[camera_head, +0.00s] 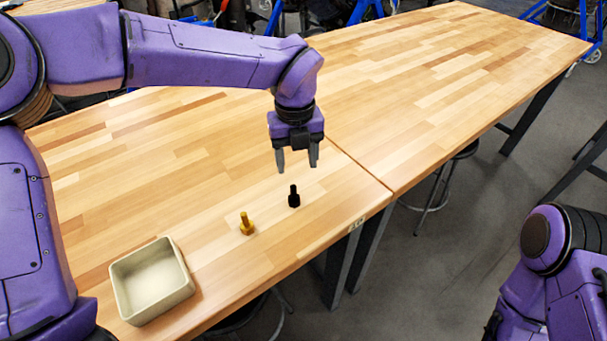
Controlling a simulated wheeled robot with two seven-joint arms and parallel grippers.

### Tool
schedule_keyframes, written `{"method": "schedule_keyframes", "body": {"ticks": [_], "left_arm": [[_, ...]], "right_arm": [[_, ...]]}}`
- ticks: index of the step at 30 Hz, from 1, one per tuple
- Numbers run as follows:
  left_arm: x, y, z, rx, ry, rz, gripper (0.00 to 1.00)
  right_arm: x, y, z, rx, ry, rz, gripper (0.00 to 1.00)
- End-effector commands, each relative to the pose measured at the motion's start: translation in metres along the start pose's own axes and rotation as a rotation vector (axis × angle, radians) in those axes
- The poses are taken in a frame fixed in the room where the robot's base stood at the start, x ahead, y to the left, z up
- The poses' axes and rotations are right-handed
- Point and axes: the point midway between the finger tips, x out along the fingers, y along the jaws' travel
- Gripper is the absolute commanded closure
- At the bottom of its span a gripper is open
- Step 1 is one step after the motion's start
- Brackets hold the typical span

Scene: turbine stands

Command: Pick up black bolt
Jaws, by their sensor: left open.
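The black bolt (294,198) stands upright on the wooden table, near its front edge and just left of the seam between two table tops. My left gripper (297,166) is above the bolt, pointing down, with its two grey fingers apart and nothing between them. A gap shows between the fingertips and the bolt's top. My right arm is at the lower right, away from the table, and its gripper is out of the picture.
A gold bolt (247,225) stands to the left of the black bolt. An empty beige square bin (186,287) sits at the table's front left. The wooden table (410,85) is clear at the back and right. Stools (441,190) stand under it.

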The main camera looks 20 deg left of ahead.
Motion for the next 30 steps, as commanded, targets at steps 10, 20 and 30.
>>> {"method": "schedule_keyframes", "body": {"ticks": [10,20,30], "left_arm": [[0.052,0.001,0.001,0.001,0.004,0.005,0.41],[0.102,-0.002,0.009,0.001,0.008,0.007,0.41],[0.102,-0.001,0.009,0.001,0.008,0.006,1.00]], "right_arm": [[-0.012,0.002,-0.004,-0.001,-0.003,0.002,0.57],[-0.024,0.002,-0.009,0.000,-0.001,0.000,0.57],[-0.023,0.002,-0.009,0.000,-0.001,0.001,0.57]]}}
